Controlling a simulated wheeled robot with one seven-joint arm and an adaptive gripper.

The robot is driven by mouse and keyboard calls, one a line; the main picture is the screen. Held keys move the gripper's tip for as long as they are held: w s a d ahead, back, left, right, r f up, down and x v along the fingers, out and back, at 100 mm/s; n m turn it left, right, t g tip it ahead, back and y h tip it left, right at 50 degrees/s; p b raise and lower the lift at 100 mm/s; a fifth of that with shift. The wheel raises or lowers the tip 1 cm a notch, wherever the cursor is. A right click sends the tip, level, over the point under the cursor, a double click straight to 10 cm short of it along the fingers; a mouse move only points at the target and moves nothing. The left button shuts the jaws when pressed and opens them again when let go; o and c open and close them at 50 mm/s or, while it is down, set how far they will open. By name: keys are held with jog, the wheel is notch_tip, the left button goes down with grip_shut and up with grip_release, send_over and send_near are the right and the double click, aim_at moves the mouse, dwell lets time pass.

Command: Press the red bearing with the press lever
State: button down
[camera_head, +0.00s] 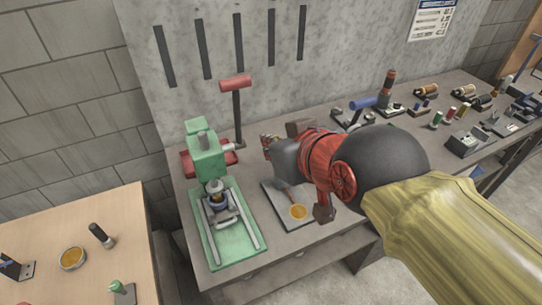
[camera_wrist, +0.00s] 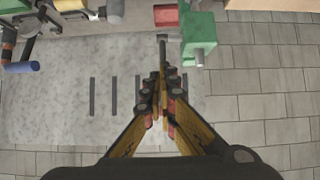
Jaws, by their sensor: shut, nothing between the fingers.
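The green press (camera_head: 208,160) stands at the left of the grey bench, and it also shows in the wrist view (camera_wrist: 198,32). Its press lever (camera_head: 236,110) is a dark bar standing upright beside it with a red handle (camera_head: 235,83) on top. My gripper (camera_head: 267,140) is shut and empty, to the right of the lever's lower part. In the wrist view its fingertips (camera_wrist: 161,78) come together in line with the dark lever bar (camera_wrist: 162,48); contact cannot be told. A small part (camera_head: 215,190) sits under the press head, but no red bearing can be made out.
A blue-handled tool (camera_head: 362,103) and several small parts stand farther right on the bench. A wooden table (camera_head: 100,215) is at the left. A concrete wall (camera_head: 340,50) rises behind.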

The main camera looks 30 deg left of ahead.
jog(key=shift+s+d+r+p, duration=0.15)
jog(key=shift+r+p, duration=0.2)
jog(key=shift+r, duration=1.2)
